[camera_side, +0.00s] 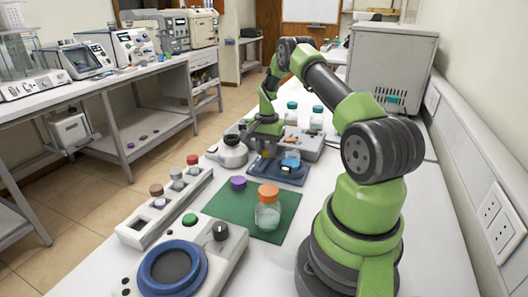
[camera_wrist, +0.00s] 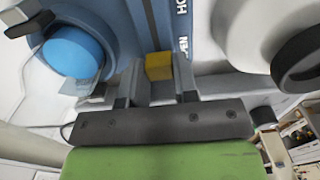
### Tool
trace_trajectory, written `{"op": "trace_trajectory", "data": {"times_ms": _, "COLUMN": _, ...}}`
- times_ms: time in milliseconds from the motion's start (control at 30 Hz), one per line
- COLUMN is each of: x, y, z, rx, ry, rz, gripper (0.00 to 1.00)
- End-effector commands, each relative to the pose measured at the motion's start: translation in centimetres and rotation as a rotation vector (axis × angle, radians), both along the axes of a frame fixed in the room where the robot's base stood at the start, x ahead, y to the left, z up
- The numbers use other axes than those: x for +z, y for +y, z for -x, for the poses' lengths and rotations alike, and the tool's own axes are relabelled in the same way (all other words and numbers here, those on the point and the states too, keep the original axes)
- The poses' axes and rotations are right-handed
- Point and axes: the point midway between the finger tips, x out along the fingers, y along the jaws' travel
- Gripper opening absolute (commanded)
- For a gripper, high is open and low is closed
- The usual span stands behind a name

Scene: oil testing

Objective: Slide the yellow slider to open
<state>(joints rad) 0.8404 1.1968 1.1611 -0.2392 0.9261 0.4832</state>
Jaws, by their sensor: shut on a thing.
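The yellow slider (camera_wrist: 158,66) is a small yellow block on a blue device (camera_wrist: 115,18) with white lettering, partly hidden, beside a dark groove. My gripper (camera_wrist: 153,90) is shut on the yellow slider, with one finger on each side of it. In the side view my gripper (camera_side: 264,152) is low over the blue device (camera_side: 284,175), past the green mat. The slider is small there and mostly hidden by the gripper.
A blue round part (camera_wrist: 72,52) sits left of the gripper in the wrist view. An orange-capped bottle (camera_side: 268,213) and a purple cap (camera_side: 238,183) are on the green mat (camera_side: 222,206). Bottles (camera_side: 317,119) stand behind.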

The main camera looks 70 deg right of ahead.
Motion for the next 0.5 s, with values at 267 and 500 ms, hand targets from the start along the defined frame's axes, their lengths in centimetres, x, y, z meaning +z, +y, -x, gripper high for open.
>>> {"op": "trace_trajectory", "data": {"times_ms": 267, "x": 0.09, "y": -0.60, "z": -0.01, "rx": 0.003, "ry": -0.008, "rz": 0.020, "gripper": 0.00}}
{"op": "trace_trajectory", "data": {"times_ms": 500, "x": 0.07, "y": -0.47, "z": 0.01, "rx": 0.002, "ry": -0.006, "rz": 0.015, "gripper": 0.53}}
